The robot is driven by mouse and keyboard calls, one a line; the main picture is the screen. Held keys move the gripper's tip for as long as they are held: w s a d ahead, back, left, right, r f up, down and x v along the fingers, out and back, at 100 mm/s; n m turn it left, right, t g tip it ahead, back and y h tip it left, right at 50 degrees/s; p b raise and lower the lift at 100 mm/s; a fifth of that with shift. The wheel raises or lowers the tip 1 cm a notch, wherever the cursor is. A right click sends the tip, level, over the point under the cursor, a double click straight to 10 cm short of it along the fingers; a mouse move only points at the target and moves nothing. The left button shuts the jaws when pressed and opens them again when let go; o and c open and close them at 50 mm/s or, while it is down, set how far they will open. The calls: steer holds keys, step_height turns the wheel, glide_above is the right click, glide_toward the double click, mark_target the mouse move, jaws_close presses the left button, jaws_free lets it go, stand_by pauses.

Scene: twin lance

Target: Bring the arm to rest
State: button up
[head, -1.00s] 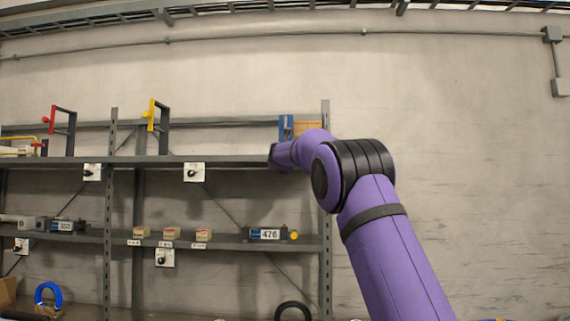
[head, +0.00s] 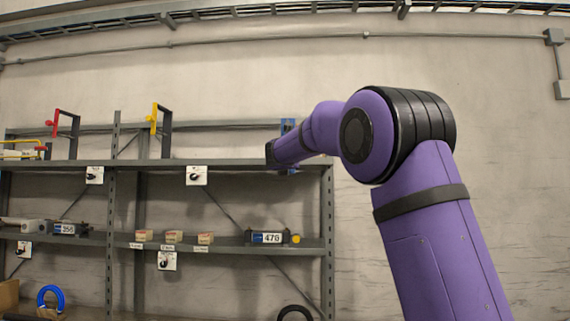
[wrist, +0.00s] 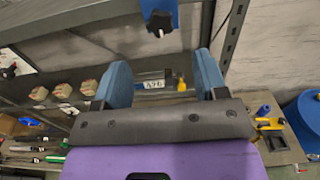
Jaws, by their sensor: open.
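My purple arm (head: 425,215) rises from the lower right in the head view, bends at a black-banded joint and reaches left toward the shelf. Its far end overlaps the right end of the upper shelf, and the fingers cannot be made out there. In the wrist view my gripper (wrist: 160,85) shows two blue fingers standing wide apart with nothing held between them. Behind the gap, on a shelf further off, is a device labelled 476 (wrist: 152,84).
A grey metal shelf (head: 230,163) stands left of my arm, with lever fixtures (head: 158,130) on top. Small boxes (head: 173,237) and the device labelled 476 (head: 267,238) sit lower. A blue drum (wrist: 307,112) shows at right in the wrist view. The wall right of the shelf is bare.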

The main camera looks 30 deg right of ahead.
steer(key=shift+s, duration=0.15)
stand_by(0.4)
steer(key=s+a+f+m+g+y, duration=0.1)
steer(key=s+f+m+g, duration=0.15)
steer(key=s+m, duration=0.35)
steer(key=s+f+m+g+y, duration=0.1)
steer(key=s+f+m, duration=0.3)
steer(key=s, duration=0.4)
steer(key=s+a+f+m+g+y, duration=0.1)
steer(key=s+f+m, duration=0.35)
steer(key=s, duration=0.25)
steer(key=s+a+f+m+g+y, duration=0.1)
steer(key=s+a+f+m, duration=0.3)
steer(key=s, duration=0.5)
steer(key=s+a+f+m+g+y, duration=0.2)
steer(key=s+a+f+m, duration=0.3)
steer(key=s+f, duration=0.4)
steer(key=s+a+f+m+g+y, duration=0.2)
steer(key=s+a+f+m+y, duration=0.2)
steer(key=s, duration=0.6)
step_height(320, 180, down, 3)
steer(key=shift+s+a+f+m, duration=0.1)
steer(key=shift+s+a+m, duration=0.05)
steer(key=shift+a+m, duration=0.7)
